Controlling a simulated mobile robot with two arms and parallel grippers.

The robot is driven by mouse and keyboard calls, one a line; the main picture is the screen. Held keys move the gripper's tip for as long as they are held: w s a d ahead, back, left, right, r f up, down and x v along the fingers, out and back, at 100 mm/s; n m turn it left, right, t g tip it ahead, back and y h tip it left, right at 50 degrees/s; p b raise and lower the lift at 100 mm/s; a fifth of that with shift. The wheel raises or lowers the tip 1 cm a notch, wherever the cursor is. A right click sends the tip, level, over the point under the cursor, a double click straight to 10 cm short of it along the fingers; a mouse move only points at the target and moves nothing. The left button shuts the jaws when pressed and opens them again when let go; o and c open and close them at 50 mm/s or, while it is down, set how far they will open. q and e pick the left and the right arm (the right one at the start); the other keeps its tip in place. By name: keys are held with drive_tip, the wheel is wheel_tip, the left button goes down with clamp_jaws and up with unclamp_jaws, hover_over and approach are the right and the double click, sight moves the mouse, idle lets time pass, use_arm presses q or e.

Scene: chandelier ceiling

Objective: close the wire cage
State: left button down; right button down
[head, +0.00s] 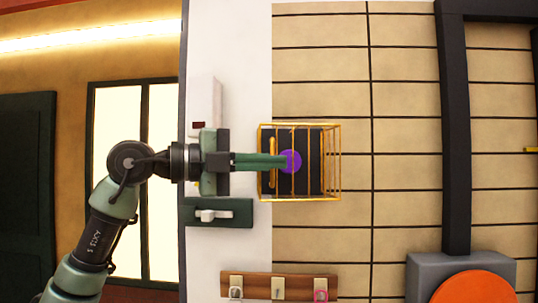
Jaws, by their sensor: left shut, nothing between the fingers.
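The wire cage (309,180) is a yellow-orange wire box in the middle of the head view, mounted against the wall. A dark panel shows behind its bars. A purple round thing (293,158) shows at the cage's middle; I cannot tell whether it is inside or on the front. My left gripper (284,161) comes in from the left, its green fingers shut and empty. The fingertips overlap the cage's left half and the purple thing in the picture; contact is unclear. They hide part of the left bars. Whether the cage door is open is unclear. My right gripper is not in view.
A dark green plate with a white handle-like part (213,215) sits below my left gripper. A wooden rack with several hooks (305,284) is below the cage. A grey block with an orange disc (474,298) is at lower right.

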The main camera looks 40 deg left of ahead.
use_arm(q)
drive_tip(key=shift+a, duration=0.55)
drive_tip(key=shift+w, duration=0.1)
drive_tip(key=shift+m+g+h, duration=0.5)
drive_tip(key=shift+m+h, duration=0.1)
drive_tip(key=a+p, duration=0.2)
drive_tip(key=a, duration=0.2)
drive_tip(key=shift+a+r, duration=0.1)
drive_tip(key=shift+a, duration=0.2)
